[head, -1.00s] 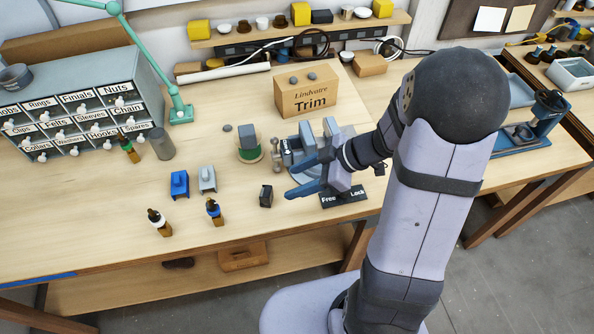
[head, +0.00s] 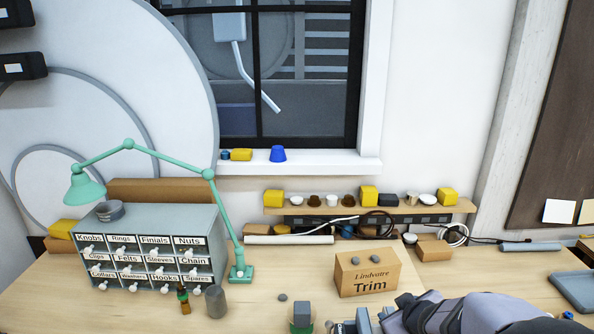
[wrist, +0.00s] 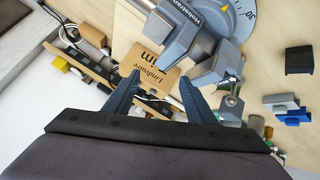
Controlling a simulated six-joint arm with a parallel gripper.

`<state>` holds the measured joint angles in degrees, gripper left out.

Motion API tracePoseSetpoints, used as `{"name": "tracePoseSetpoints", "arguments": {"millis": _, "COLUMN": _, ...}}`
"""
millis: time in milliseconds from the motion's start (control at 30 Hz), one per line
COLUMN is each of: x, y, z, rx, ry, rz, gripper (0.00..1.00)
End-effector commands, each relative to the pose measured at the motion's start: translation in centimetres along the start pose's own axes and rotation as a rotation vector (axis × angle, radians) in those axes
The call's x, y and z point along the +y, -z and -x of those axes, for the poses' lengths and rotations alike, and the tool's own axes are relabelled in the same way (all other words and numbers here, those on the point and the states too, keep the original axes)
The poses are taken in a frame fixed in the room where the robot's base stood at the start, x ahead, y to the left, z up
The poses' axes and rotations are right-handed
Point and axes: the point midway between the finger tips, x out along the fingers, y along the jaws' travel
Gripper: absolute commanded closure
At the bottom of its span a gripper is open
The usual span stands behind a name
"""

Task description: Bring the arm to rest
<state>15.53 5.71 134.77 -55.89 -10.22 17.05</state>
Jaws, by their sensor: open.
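My gripper (wrist: 160,98) shows in the wrist view with its two blue-grey fingers spread apart and nothing between them. Just beyond the fingertips is a grey vise (wrist: 205,40) with a round dial (wrist: 241,18); I cannot tell whether a finger touches it. In the head view my arm lies along the bottom right edge, over the bench. The gripper's fingers cannot be made out clearly there, and most of the vise is cut off or hidden.
The cardboard Trim box (head: 367,272) stands behind the arm. A labelled drawer cabinet (head: 150,245) and a green lamp (head: 208,175) stand at left. In the wrist view, a black block (wrist: 299,60) and a blue block (wrist: 292,116) lie right of the vise.

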Motion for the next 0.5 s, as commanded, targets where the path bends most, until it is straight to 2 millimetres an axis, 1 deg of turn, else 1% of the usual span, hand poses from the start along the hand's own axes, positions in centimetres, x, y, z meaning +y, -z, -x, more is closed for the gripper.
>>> {"name": "tracePoseSetpoints", "arguments": {"millis": 100, "x": 0.1, "y": -2.0, "z": 1.4, "rx": -0.120, "ry": -0.052, "rz": -0.105, "gripper": 0.49}}
{"name": "tracePoseSetpoints", "arguments": {"millis": 167, "x": -0.3, "y": -3.3, "z": 2.2, "rx": -0.185, "ry": -0.061, "rz": -0.161, "gripper": 0.49}}
{"name": "tracePoseSetpoints", "arguments": {"millis": 200, "x": -0.9, "y": -4.1, "z": 2.8, "rx": -0.229, "ry": -0.059, "rz": -0.198, "gripper": 0.49}}
{"name": "tracePoseSetpoints", "arguments": {"millis": 233, "x": -2.5, "y": -5.8, "z": 2.9, "rx": -0.283, "ry": -0.043, "rz": -0.220, "gripper": 0.49}}
{"name": "tracePoseSetpoints", "arguments": {"millis": 300, "x": -5.6, "y": -8.6, "z": 4.1, "rx": -0.394, "ry": -0.003, "rz": -0.271, "gripper": 0.49}}
{"name": "tracePoseSetpoints", "arguments": {"millis": 367, "x": -8.1, "y": -10.6, "z": 5.4, "rx": -0.479, "ry": 0.036, "rz": -0.311, "gripper": 0.49}}
{"name": "tracePoseSetpoints", "arguments": {"millis": 400, "x": -9.7, "y": -11.7, "z": 6.2, "rx": -0.531, "ry": 0.064, "rz": -0.333, "gripper": 0.49}}
{"name": "tracePoseSetpoints", "arguments": {"millis": 500, "x": -13.1, "y": -13.8, "z": 8.2, "rx": -0.637, "ry": 0.132, "rz": -0.377, "gripper": 0.49}}
